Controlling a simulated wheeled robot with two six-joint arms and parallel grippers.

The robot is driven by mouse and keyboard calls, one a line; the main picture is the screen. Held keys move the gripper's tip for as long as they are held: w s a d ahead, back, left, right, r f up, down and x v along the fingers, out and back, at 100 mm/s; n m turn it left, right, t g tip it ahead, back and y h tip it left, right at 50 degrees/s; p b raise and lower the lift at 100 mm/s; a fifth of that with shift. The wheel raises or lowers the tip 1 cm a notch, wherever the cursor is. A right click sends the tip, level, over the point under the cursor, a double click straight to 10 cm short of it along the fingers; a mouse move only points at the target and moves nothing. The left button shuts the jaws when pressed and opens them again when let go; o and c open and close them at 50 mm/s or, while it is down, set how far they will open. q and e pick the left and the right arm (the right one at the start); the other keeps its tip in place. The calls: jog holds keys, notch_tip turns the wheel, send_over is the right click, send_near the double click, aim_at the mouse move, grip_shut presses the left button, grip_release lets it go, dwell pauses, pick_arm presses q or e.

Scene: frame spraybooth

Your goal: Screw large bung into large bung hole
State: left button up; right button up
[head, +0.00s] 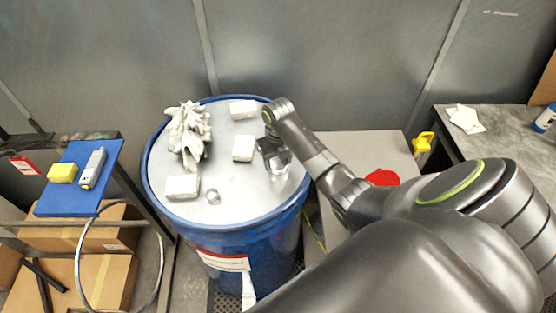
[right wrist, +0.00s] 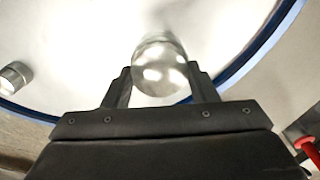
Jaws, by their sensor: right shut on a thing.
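A blue drum with a pale lid (head: 240,195) stands in the middle of the head view. My right gripper (head: 276,160) is over the right part of the lid. It is shut on a round, shiny metal bung (right wrist: 160,68), which shows between the fingers in the right wrist view. The large bung hole is not visible; the bung and gripper cover that part of the lid. I cannot tell whether the bung touches the lid. A smaller metal bung (head: 212,196) sits near the lid's front edge, and also at the left of the right wrist view (right wrist: 14,77). My left gripper is not in view.
On the lid lie crumpled white gloves (head: 188,133) and white blocks (head: 183,187), (head: 243,148), (head: 243,109). A blue board (head: 75,190) with a yellow block and grey device is at left. A grey table (head: 485,140) stands at right.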

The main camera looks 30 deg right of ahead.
jog(key=m, duration=0.4)
jog(key=shift+a+m, duration=0.1)
jog(key=shift+m, duration=0.2)
jog(key=shift+m, duration=2.3)
jog(key=m, duration=0.3)
jog(key=o, duration=0.8)
